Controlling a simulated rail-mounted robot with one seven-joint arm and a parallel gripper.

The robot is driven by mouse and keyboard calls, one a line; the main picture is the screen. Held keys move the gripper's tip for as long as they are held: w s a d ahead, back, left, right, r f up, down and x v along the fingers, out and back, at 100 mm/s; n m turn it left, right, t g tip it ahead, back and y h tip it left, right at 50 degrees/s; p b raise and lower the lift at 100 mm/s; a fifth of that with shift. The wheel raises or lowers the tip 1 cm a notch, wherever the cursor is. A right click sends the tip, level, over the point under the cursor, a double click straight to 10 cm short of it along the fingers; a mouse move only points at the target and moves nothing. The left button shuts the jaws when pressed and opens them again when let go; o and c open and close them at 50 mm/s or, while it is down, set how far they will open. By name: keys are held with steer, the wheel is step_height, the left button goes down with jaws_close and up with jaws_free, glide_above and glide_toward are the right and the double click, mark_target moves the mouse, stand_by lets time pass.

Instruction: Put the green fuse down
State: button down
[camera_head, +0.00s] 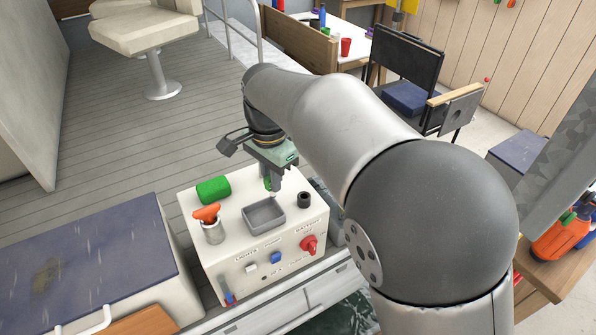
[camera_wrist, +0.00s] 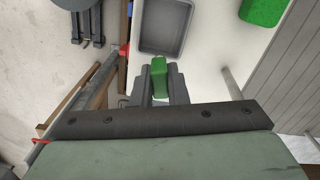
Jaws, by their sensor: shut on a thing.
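My gripper (camera_head: 272,184) points down over the white console (camera_head: 240,236), behind the small grey tray (camera_head: 264,215). In the wrist view my gripper (camera_wrist: 160,72) is shut on the green fuse (camera_wrist: 159,80), which sits between the two fingers. Only a little of the green fuse (camera_head: 267,183) shows in the head view. The grey tray (camera_wrist: 182,49) lies just beyond the fingertips in the wrist view and looks empty. I cannot tell whether the fuse touches the console top.
A dark round piece (camera_head: 304,200) is right of the tray. A red knob (camera_head: 309,244) projects from the front.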

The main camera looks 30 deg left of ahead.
steer(key=s, duration=0.1)
steer(key=s+a+r+n, duration=0.1)
steer(key=shift+s, duration=0.35)
steer(key=shift+f, duration=0.1)
steer(key=shift+f+b, duration=1.35)
steer(key=shift+f, duration=1.1)
steer(key=shift+f+b, duration=0.4)
steer(key=shift+f, duration=0.35)
steer(key=shift+f, duration=0.25)
steer(key=c, duration=1.3)
jaws_free()
steer(key=shift+c, duration=0.2)
